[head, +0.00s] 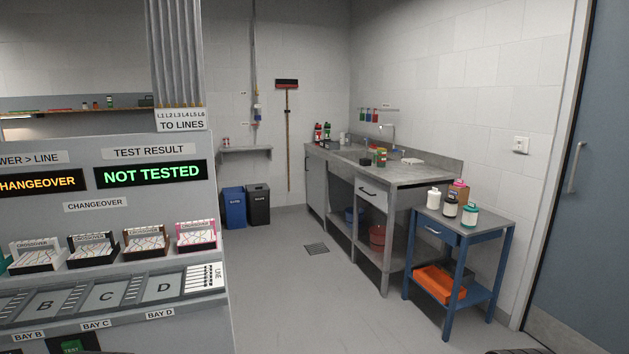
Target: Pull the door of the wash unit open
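The wash unit (408,172) is a grey metal counter with a sink and tap (386,136) along the right wall in the head view. Its door (316,187) is a tall grey panel at the far left end of the front. A dark upright handle (308,165) shows near the door's left edge. The door looks shut, flush with the front. A drawer (371,195) with a dark handle is at the near end. Neither gripper can be made out; only dark slivers, perhaps parts of mine, show at the bottom edge.
A blue trolley (475,238) with bottles stands at the wash unit's near end. A console (120,220) fills the left. Blue (234,208) and black (258,205) bins stand by the back wall. The floor between the console and wash unit is clear, with a flat drain (316,249).

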